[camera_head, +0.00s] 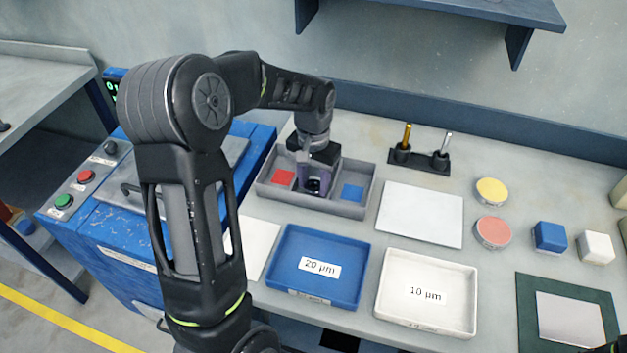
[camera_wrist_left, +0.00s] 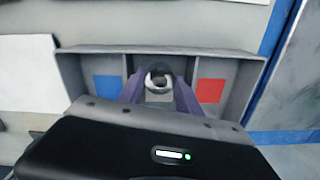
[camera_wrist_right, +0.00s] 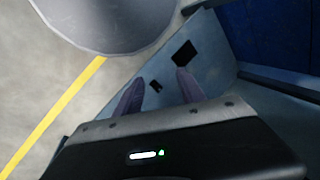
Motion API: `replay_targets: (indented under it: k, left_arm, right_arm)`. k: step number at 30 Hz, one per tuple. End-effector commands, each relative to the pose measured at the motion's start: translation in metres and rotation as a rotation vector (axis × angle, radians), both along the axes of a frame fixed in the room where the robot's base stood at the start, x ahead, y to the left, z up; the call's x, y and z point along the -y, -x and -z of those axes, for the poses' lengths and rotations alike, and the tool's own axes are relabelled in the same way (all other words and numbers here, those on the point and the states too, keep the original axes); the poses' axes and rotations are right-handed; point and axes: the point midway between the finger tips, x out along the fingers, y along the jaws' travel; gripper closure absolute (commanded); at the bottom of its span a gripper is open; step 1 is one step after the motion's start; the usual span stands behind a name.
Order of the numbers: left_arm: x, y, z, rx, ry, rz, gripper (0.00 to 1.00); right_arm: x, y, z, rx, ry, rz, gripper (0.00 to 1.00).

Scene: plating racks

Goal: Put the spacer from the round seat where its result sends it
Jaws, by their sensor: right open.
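A grey divided tray (camera_head: 346,208) has a red square (camera_head: 283,177) in its left compartment and a blue square (camera_head: 352,192) in its right one. My left gripper (camera_head: 314,186) reaches down into the middle compartment. In the left wrist view, my left fingers (camera_wrist_left: 158,88) are closed on the sides of a small metallic ring-shaped spacer (camera_wrist_left: 158,72). The seat beneath it is hidden. A blue tray (camera_head: 284,277) is labelled 20 µm and a white tray (camera_head: 457,297) 10 µm. My right gripper (camera_wrist_right: 160,85) is open and empty.
Behind are a black stand (camera_head: 419,159) with two pins, a white plate (camera_head: 421,213), yellow (camera_head: 491,191) and red (camera_head: 493,232) discs, and blue (camera_head: 549,236) and white (camera_head: 595,247) cubes. A green mat (camera_head: 528,300) lies at right. A blue machine (camera_head: 110,235) stands left.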

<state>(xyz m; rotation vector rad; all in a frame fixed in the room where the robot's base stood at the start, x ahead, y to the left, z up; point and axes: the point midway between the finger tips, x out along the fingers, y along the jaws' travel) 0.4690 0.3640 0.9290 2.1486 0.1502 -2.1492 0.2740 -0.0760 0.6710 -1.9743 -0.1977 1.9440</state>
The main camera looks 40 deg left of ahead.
Motion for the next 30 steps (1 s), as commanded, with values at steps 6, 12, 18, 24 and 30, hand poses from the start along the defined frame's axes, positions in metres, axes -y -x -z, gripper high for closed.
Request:
replay_targets:
  k: [6,12,18,24,30]
  left_arm:
    - [0.000,0.000,-0.001,0.000,0.000,0.000,0.52]
    - [0.000,0.000,-0.005,0.000,0.000,0.000,0.52]
    - [0.000,-0.001,-0.024,0.005,-0.001,0.000,0.52]
    - [0.000,-0.001,-0.064,0.006,-0.001,0.001,0.52]
    - [0.000,-0.001,-0.103,0.004,-0.002,0.001,0.52]
  right_arm:
    - [0.000,0.000,-0.001,0.000,0.000,0.000,0.53]
    - [0.000,0.000,-0.004,0.000,0.000,0.000,0.53]
    - [0.000,0.000,0.001,0.000,0.000,0.000,0.53]
    - [0.000,-0.001,0.005,0.003,-0.002,0.000,0.53]
    - [-0.001,-0.001,0.007,0.004,-0.002,-0.001,0.53]
